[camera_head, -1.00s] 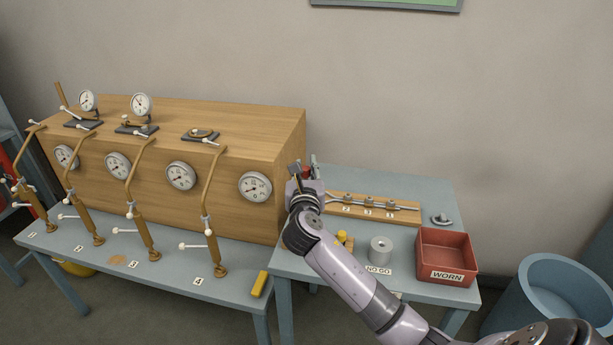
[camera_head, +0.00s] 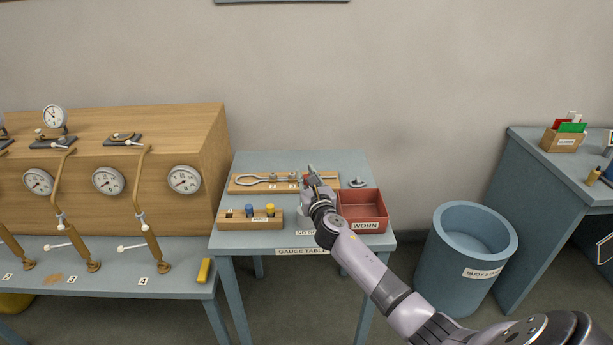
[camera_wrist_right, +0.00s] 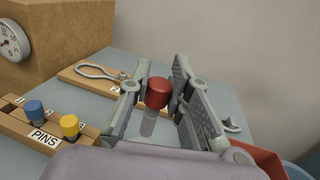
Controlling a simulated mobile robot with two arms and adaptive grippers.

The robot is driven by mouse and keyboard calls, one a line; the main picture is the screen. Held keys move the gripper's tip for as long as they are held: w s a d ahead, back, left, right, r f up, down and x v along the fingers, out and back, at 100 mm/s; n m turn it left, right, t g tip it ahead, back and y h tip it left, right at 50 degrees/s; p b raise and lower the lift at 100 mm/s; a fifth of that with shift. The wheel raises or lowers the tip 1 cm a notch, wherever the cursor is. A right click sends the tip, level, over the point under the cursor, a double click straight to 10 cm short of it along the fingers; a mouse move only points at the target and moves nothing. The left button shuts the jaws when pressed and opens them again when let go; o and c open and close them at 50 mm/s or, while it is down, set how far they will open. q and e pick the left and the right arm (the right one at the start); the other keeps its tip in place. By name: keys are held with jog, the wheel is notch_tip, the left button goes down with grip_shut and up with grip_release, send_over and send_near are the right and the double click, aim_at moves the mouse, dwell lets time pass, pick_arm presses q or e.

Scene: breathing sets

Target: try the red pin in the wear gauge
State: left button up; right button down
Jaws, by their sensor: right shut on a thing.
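My right gripper (camera_head: 312,176) is shut on the red pin (camera_wrist_right: 158,92), above the gauge table (camera_head: 350,161). In the right wrist view, the pin's red head sits between the two fingers (camera_wrist_right: 160,98), with a grey shank below it. A grey cylinder marked NO GO, likely the wear gauge, is largely hidden behind my right gripper and forearm in the head view; only its label (camera_head: 307,232) partly shows. The wooden pin rack (camera_head: 235,225) holds a blue pin (camera_head: 249,210) and a yellow pin (camera_head: 270,209). My left gripper is not in view.
A wooden board (camera_head: 240,187) with metal gauges lies at the back of the table. A red WORN box (camera_head: 366,226) stands at the right, with a small metal part (camera_head: 357,182) behind it. A blue bin (camera_head: 465,245) stands on the floor. The wooden dial cabinet (camera_head: 215,150) is at left.

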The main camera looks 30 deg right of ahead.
aim_at(307, 187)
notch_tip(307, 187, down, 3)
jog(key=shift+r+b, duration=0.1)
jog(key=shift+b, duration=1.1)
jog(key=shift+f+b, duration=0.7)
jog(key=shift+f, duration=0.1)
jog(key=shift+s+f+b, duration=0.1)
jog(key=shift+f+b, duration=0.35)
jog(key=shift+f, duration=0.15)
jog(key=shift+r, duration=0.15)
jog(key=shift+r+p, duration=2.15)
jog(key=shift+p, duration=0.05)
jog(key=shift+f, duration=0.25)
jog(key=shift+f+b, duration=1.45)
jog(key=shift+b, duration=0.05)
